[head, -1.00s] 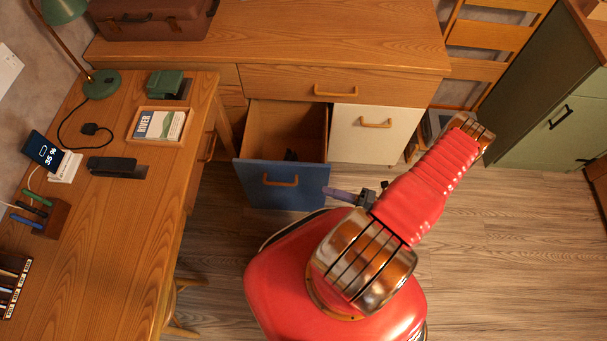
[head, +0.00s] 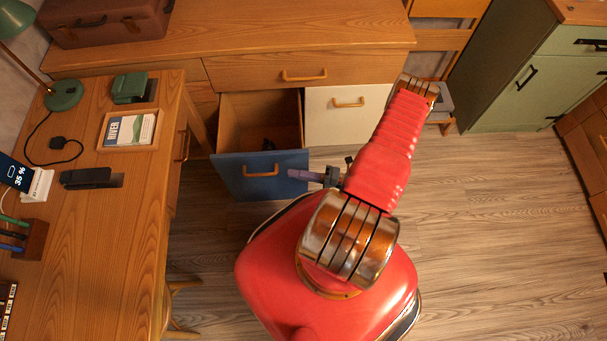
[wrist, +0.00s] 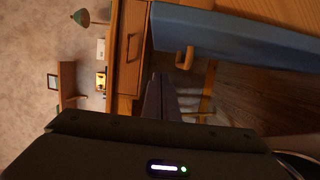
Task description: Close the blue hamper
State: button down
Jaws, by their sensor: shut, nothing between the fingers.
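The blue hamper is a pull-out unit with a blue front (head: 262,180) and a wooden handle (head: 262,171). It stands pulled out from under the desk, its wooden inside showing, with something dark inside. My gripper (head: 300,174) is shut and empty, its purple-grey fingers pointing left at the right end of the blue front. In the head view the fingertips overlap that end; I cannot tell whether they touch it. In the wrist view the blue front (wrist: 240,36) and its handle (wrist: 185,58) lie just beyond the shut fingers (wrist: 160,82).
A shut white front (head: 335,118) is right of the hamper, below a shut wooden drawer (head: 300,74). A side desk (head: 100,220) bounds the left. Green cabinets (head: 520,90) stand at the right. Floor (head: 480,220) to my right is clear.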

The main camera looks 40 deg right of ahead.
aim_at(284, 162)
jog(key=shift+w+a, duration=0.15)
jog(key=shift+w, duration=1.55)
jog(key=shift+w+a, duration=0.15)
jog(key=shift+w, duration=1.55)
